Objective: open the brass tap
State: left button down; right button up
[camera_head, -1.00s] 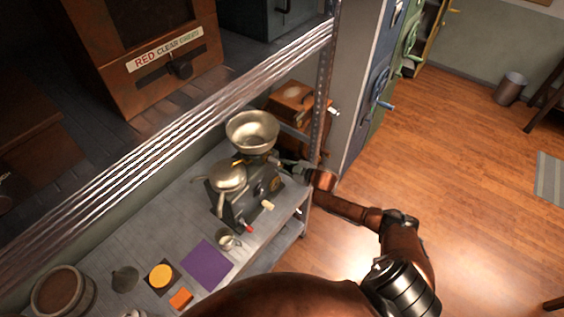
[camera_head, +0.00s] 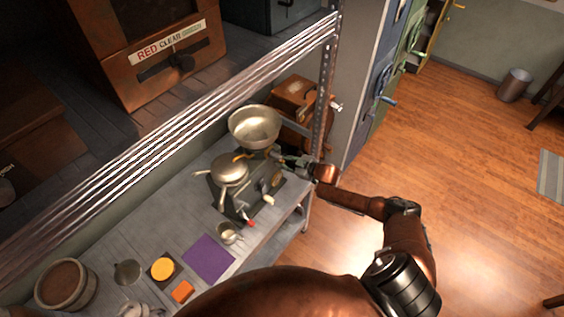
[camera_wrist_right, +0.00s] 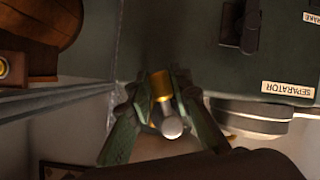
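In the right wrist view, a short brass piece (camera_wrist_right: 162,84) with a round silvery end lies between the fingertips of my right gripper (camera_wrist_right: 164,92); it looks like the brass tap. The two green fingers converge tightly on either side of it and appear to press on it. In the head view my right gripper (camera_head: 290,161) is at the right side of the separator (camera_head: 240,185), below its wide metal bowl (camera_head: 254,126); the tap is not clear there. A dark face with a "SEPARATOR" label (camera_wrist_right: 289,89) is beside the fingers. My left gripper is not in view.
The separator stands on a grey shelf bench with a metal post (camera_head: 323,100) close to my right wrist. A wooden box (camera_head: 292,97) stands behind. A small cup (camera_head: 229,234) and purple mat (camera_head: 209,257) lie in front. Open floor is to the right.

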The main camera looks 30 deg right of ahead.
jog(key=o, duration=0.4)
jog(key=shift+c, duration=0.2)
jog(key=shift+s, duration=0.1)
jog(key=v, duration=1.1)
jog(key=shift+s+d+r, duration=0.2)
jog(key=shift+s, duration=0.1)
jog(key=shift+f, duration=0.1)
